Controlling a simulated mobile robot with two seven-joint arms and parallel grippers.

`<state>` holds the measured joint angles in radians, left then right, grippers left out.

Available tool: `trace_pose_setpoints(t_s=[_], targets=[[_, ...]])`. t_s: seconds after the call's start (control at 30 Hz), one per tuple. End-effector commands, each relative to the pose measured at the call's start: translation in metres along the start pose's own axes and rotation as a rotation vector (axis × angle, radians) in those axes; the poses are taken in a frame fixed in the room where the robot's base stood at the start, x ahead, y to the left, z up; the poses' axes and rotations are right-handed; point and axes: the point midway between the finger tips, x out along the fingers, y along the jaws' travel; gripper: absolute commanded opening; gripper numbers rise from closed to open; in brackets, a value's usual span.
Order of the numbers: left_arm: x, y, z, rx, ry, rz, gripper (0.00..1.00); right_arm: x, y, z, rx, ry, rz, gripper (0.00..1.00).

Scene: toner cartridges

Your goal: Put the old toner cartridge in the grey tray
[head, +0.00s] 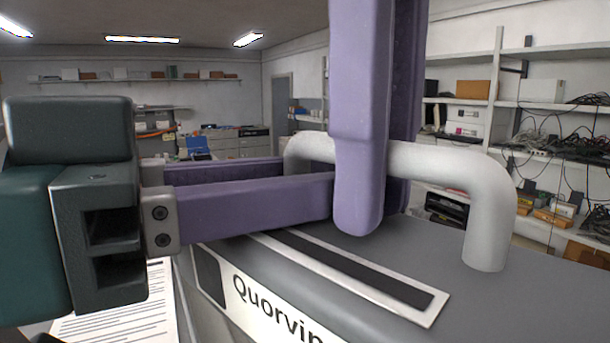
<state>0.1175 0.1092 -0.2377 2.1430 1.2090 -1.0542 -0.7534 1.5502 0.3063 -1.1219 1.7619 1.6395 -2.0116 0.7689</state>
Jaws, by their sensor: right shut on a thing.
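A large grey body with a white label reading "Quorvin…" and a dark strip, which I take to be the toner cartridge (400,262), fills the lower right. A pale arched handle (455,168) stands on its top. My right gripper (376,205) comes down from above, its purple fingers shut on the handle's bar, one in front and one behind. My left gripper (310,178) reaches in level from the left. Its fingers are apart, one either side of the handle's left leg, whose foot is hidden. I cannot make out a grey tray.
A printed sheet (120,318) lies at the lower left, beside the cartridge. Cluttered shelves (540,105) with boxes and cables stand at the right. A wall shelf and cabinets are far behind. The two grippers are very close together at the handle.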

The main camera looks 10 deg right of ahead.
Motion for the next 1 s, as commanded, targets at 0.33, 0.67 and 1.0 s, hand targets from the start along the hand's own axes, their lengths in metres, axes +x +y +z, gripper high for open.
trace_pose_setpoints(t_s=[0.33,0.67,1.0], targets=[[0.002,0.0002,0.0014,0.0,-0.005,0.001,0.27,-0.0015,-0.0012,-0.0008,-0.003,0.006,-0.003,0.0],[0.0021,0.0012,0.0017,-0.001,-0.006,0.004,0.0,-0.0018,-0.0007,-0.0013,0.0,0.008,-0.002,0.0],[0.0025,0.0035,0.0013,-0.003,-0.005,0.012,0.0,-0.0022,-0.0001,-0.0023,0.004,0.013,-0.001,0.0]])
